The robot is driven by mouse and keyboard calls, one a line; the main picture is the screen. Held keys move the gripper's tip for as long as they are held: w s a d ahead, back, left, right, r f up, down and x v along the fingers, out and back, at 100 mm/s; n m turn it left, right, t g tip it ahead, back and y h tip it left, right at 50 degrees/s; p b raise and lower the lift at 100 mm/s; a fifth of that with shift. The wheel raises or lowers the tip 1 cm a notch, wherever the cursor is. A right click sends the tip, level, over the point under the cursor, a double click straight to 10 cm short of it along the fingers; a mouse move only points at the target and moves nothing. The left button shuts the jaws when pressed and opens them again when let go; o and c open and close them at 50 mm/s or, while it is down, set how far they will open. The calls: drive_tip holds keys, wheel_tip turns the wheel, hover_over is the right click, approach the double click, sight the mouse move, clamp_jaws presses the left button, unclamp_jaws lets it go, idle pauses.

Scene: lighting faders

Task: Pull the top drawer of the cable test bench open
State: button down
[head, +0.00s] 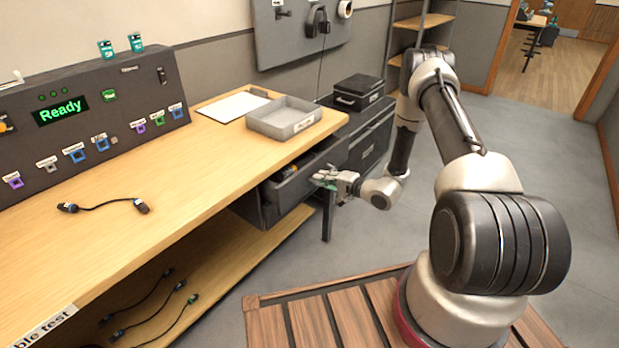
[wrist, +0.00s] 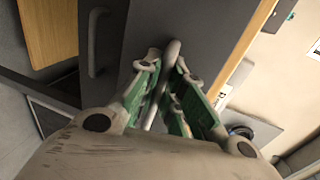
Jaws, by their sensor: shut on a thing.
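The cable test bench (head: 215,150) has a wooden top and a dark grey drawer unit under its right end. The top drawer (head: 290,190) stands partly open in the head view, with a few dark items visible inside. My gripper (head: 328,178) is at the drawer's front. In the wrist view, my gripper's green-padded fingers (wrist: 168,75) are shut around the pale bar handle (wrist: 172,50) of the top drawer. In the head view my fingers hide the gripped handle.
A grey tray (head: 285,122) and a white sheet (head: 233,106) lie on the bench top above the drawer. A short cable (head: 105,203) lies farther left. A black case (head: 358,92) stands on a dark cabinet behind. Grey floor (head: 385,235) is clear before the drawer.

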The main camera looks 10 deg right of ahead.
drive_tip(key=f+v, duration=0.3)
drive_tip(key=v, duration=1.2)
drive_tip(key=s+d+f+v, duration=0.1)
drive_tip(key=f+v, duration=0.2)
drive_tip(key=v, duration=1.1)
drive_tip(key=shift+s+f, duration=0.15)
drive_tip(key=shift+s, duration=0.15)
drive_tip(key=shift+d, duration=0.2)
drive_tip(key=c, duration=1.5)
unclamp_jaws()
drive_tip(key=v, duration=1.2)
